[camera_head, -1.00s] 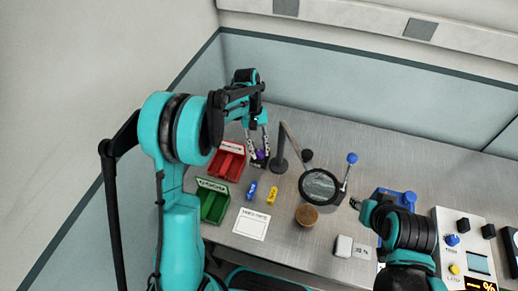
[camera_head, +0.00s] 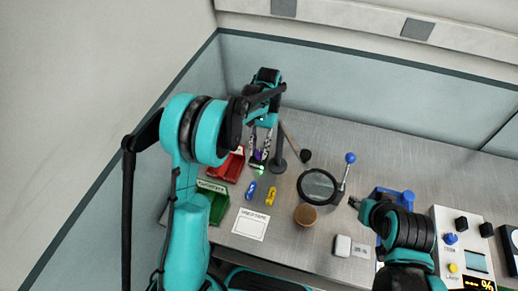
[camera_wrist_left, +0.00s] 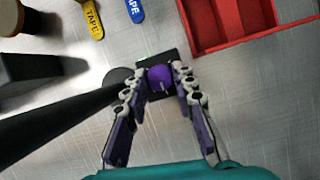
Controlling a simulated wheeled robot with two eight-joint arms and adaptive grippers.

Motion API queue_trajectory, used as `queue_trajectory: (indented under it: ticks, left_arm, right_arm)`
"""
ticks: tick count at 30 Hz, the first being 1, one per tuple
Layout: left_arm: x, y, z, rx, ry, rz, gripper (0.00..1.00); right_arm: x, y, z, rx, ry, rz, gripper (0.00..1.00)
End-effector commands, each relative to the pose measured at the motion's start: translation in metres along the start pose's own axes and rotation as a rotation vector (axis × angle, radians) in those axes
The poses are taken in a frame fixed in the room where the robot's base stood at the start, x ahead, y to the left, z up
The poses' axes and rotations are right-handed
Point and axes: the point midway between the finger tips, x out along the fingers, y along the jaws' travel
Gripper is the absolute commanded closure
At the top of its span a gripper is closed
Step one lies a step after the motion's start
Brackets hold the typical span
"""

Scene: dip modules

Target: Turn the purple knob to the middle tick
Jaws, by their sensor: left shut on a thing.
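The purple knob (camera_wrist_left: 160,78) sits on a small dark base (camera_wrist_left: 172,62) on the metal table. In the left wrist view my left gripper (camera_wrist_left: 158,84) has its fingertips shut on both sides of the knob. In the head view the left gripper (camera_head: 262,145) reaches down over the knob, largely hiding it. A small green glow (camera_head: 259,170) shows at the base. The ticks and the knob's pointer are too small or hidden to read. My right gripper (camera_head: 357,203) is far off to the right, and its jaws are unclear.
A dark stand (camera_head: 279,162) rises close beside the knob. Red (camera_head: 233,164) and green (camera_head: 218,205) bins are at left. Blue (camera_head: 251,190) and yellow (camera_head: 271,196) tape pieces, a magnifier (camera_head: 318,187) and a brown round container (camera_head: 306,215) lie in front and to the right.

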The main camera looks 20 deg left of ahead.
Motion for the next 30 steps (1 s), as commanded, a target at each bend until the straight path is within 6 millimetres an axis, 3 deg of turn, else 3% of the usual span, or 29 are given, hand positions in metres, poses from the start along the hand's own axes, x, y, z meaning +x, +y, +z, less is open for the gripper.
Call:
queue_trajectory:
  ticks: [17, 18, 19, 30]
  left_arm:
    - [0.0005, 0.0003, -0.0003, 0.026, 0.0, -0.011, 1.0]
    - [0.0005, 0.0003, -0.0003, 0.026, -0.001, -0.011, 0.64]
    - [0.0005, 0.0003, -0.0003, 0.026, -0.001, -0.011, 0.56]
    - [-0.003, 0.0003, -0.0002, 0.025, -0.001, -0.011, 0.53]
  right_arm:
    - [0.0001, 0.0, 0.0, 0.0, 0.0, 0.0, 0.6]
    - [0.0001, 0.0, 0.0, 0.0, 0.0, 0.0, 0.6]
    - [0.0001, 0.0, 0.0, 0.0, 0.0, 0.0, 0.6]
    - [0.0, -0.0001, 0.0, 0.0, 0.0, 0.0, 0.6]
